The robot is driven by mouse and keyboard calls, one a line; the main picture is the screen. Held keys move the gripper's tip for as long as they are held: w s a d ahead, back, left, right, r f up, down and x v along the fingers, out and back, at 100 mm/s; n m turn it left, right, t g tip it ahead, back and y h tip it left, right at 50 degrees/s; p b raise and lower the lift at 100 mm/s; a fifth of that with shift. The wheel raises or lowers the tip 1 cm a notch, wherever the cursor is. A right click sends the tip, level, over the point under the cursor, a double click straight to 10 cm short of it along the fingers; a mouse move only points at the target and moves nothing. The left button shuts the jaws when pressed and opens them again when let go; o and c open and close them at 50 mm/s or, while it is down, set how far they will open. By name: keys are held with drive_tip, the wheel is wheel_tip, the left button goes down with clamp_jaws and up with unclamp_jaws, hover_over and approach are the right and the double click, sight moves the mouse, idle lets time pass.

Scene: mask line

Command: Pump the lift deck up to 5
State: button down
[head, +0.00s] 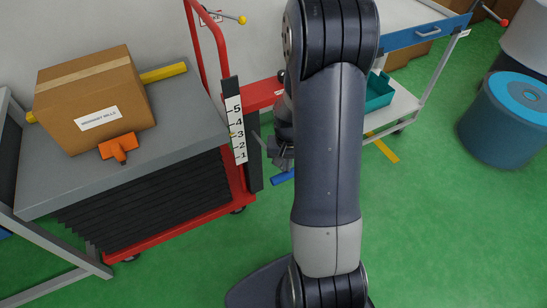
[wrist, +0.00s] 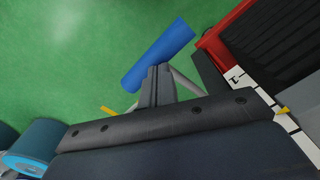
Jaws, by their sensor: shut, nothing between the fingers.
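The lift deck (head: 185,120) is a grey platform over black bellows on a red wheeled frame. A white scale (head: 236,128) marked 1 to 5 stands at its right corner, with a small yellow pointer (wrist: 281,111) that appears near 3 in the head view. A blue bar (head: 283,178), perhaps the pump pedal, sits low to the right of the frame. It also shows in the wrist view (wrist: 160,52). My gripper (head: 280,155) is shut and empty, just above the blue bar; its fingertips (wrist: 160,72) overlap the bar's edge there. I cannot tell whether they touch.
A cardboard box (head: 95,97), an orange tool (head: 118,147) and a yellow bar (head: 163,73) are on the deck. A red handle frame with a yellow-knobbed lever (head: 241,19) rises behind. A trolley with a teal bin (head: 379,92) and a blue drum (head: 505,120) stand right.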

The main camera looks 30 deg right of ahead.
wheel_tip(320, 180, down, 12)
drive_tip(key=b, duration=0.9)
drive_tip(key=shift+w, duration=0.35)
drive_tip(key=shift+r, duration=0.15)
drive_tip(key=r+p, duration=0.3)
drive_tip(key=r, duration=0.1)
drive_tip(key=r+p, duration=0.4)
drive_tip(key=r, duration=0.1)
drive_tip(key=s+r+p, duration=0.1)
drive_tip(key=r+p, duration=0.3)
drive_tip(key=r, duration=0.1)
drive_tip(key=shift+r, duration=0.2)
idle(0.6)
wheel_tip(320, 180, down, 15)
drive_tip(key=b, duration=1.1)
drive_tip(key=shift+w+r, duration=0.2)
drive_tip(key=shift+w, duration=0.25)
idle(0.3)
drive_tip(key=r+p, duration=0.3)
drive_tip(key=r, duration=0.1)
drive_tip(key=r+p, duration=0.4)
drive_tip(key=r, duration=0.1)
drive_tip(key=s+r+p, duration=0.1)
drive_tip(key=r+p, duration=0.2)
drive_tip(key=r, duration=0.2)
drive_tip(key=shift+r+p, duration=0.25)
drive_tip(key=shift+p, duration=0.05)
